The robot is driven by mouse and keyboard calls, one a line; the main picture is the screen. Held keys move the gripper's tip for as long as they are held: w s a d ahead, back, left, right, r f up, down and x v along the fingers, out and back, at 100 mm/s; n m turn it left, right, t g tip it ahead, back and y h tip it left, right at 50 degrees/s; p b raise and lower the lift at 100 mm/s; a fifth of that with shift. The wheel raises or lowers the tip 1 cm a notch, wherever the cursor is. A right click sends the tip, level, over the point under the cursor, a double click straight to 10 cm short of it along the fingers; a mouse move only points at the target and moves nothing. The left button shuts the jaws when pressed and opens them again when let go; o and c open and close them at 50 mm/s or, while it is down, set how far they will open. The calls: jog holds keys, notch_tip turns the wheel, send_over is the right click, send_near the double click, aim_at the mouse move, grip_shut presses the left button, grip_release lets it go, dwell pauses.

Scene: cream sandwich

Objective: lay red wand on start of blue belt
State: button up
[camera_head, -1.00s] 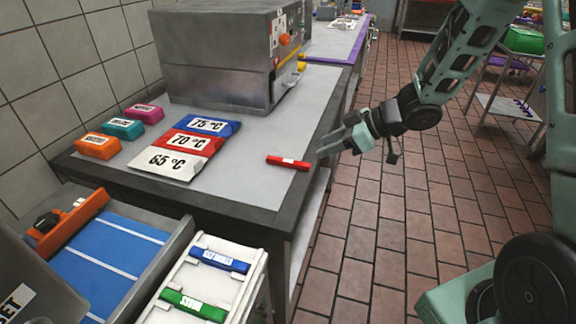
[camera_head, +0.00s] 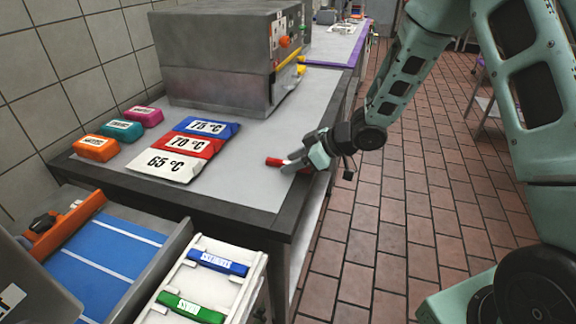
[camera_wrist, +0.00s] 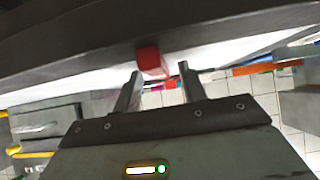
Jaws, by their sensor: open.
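The red wand (camera_head: 274,161) lies on the grey counter near its right edge, partly hidden by my gripper in the head view. In the wrist view the red wand (camera_wrist: 150,61) shows end-on, just ahead of the fingers. My gripper (camera_head: 292,163) is open at the wand; in the wrist view its two fingers (camera_wrist: 159,76) stand apart, with the wand lined up with the gap. I cannot tell whether they touch it. The blue belt (camera_head: 105,255) with white cross lines is at the lower left, well away from my gripper.
A white rack (camera_head: 235,288) beside the belt holds a blue wand (camera_head: 218,262) and a green wand (camera_head: 191,307). Temperature packs (camera_head: 190,145) and small coloured blocks (camera_head: 97,148) lie on the counter. A steel machine (camera_head: 225,65) stands behind. The counter in front of the packs is clear.

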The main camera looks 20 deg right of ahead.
grip_shut()
jog(key=shift+r, duration=0.15)
